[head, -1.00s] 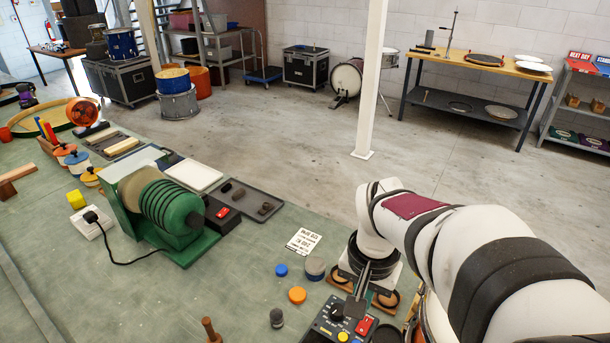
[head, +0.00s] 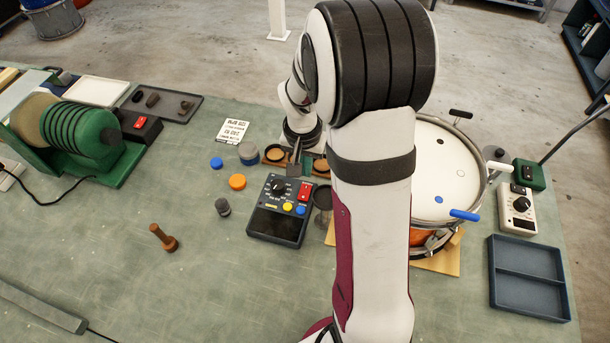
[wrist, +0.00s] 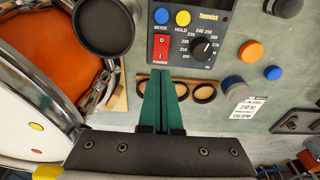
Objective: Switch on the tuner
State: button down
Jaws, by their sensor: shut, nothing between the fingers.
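The tuner (head: 280,210) looks to be the dark box with a dial, a yellow and a blue button and a screen on the bench.
A drum (head: 447,165) stands right of my arm. A light-coloured box with a dial (head: 517,212) and a blue tray (head: 528,303) lie farther right. Orange (head: 237,182) and grey (head: 222,207) pieces lie left of the tuner. A dark round cup (wrist: 104,22) is beside the tuner.

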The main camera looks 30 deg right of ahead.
aim_at(307, 186)
jog(key=f, duration=0.6)
jog(key=shift+w+d, duration=0.25)
jog(key=shift+d+f, duration=0.1)
jog(key=shift+f, duration=0.1)
jog(key=shift+r, duration=0.1)
jog(key=shift+s+a+r, duration=0.25)
jog(key=shift+s+a, duration=0.25)
jog(key=shift+a, duration=0.05)
